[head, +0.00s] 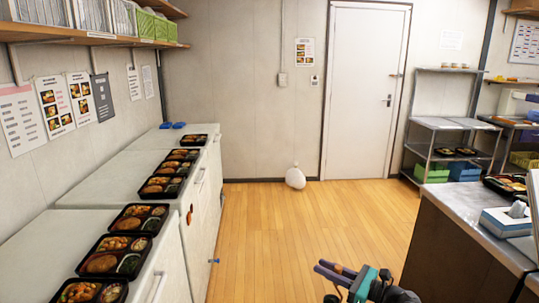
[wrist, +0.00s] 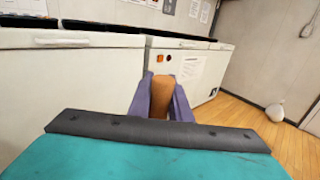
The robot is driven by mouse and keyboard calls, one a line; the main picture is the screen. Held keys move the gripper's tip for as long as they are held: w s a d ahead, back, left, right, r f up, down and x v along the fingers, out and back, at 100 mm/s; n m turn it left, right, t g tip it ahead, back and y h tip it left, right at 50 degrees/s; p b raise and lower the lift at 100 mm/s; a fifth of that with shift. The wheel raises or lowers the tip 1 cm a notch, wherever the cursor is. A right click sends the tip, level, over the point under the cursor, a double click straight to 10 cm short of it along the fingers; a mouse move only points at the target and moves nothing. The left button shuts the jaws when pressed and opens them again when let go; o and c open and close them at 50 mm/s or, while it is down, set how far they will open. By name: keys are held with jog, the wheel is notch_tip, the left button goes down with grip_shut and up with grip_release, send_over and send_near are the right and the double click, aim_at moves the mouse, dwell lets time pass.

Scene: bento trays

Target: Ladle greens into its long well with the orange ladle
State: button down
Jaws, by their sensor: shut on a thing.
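My gripper (head: 331,270) is at the bottom of the head view, over the wooden floor between the freezers and the right counter. Its purple fingers, also seen in the wrist view (wrist: 162,92), are shut on an orange-brown piece, which I take as the orange ladle (wrist: 161,103). Only a short part of it shows; its bowl is hidden. Black bento trays stand in a row on the white freezers at left, the closest cut by the bottom edge (head: 70,300). They hold food in several wells. I cannot make out the greens or an empty long well.
White chest freezers (head: 85,215) line the left wall. A metal counter (head: 455,205) at right carries a tray (head: 487,183) and a tissue box (head: 505,222). A white bag (head: 295,178) lies on the floor by the far wall. The floor between is clear.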

jog(key=shift+s+a, duration=0.25)
jog(key=shift+a, duration=0.15)
jog(key=d, duration=0.7)
jog(key=shift+d, duration=0.15)
